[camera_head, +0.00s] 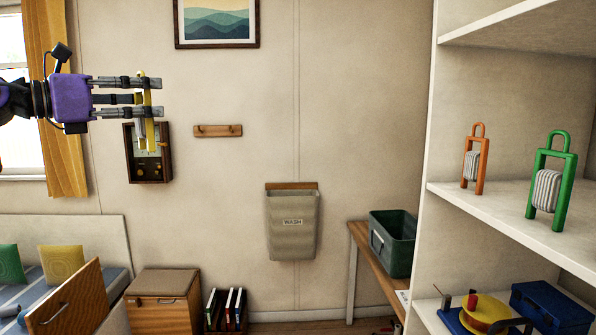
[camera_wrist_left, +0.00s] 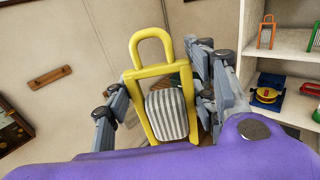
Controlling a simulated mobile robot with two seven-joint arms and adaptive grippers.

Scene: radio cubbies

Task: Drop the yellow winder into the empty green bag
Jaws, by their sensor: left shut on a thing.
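The yellow winder (camera_head: 150,132) is a tall frame with a loop handle and a grey striped spool, clearest in the left wrist view (camera_wrist_left: 167,115). My left gripper (camera_head: 150,98) is shut on its frame and holds it in the air at upper left, in front of the wall radio. My right gripper is not in view.
A dark green crate (camera_head: 393,252) stands on a wooden bench right of the bag. White shelves (camera_head: 507,222) at right hold an orange winder (camera_head: 475,160), a green winder (camera_head: 550,188) and a blue box (camera_head: 550,308). A peg rail (camera_head: 218,131) is on the wall. Air before the bag is clear.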

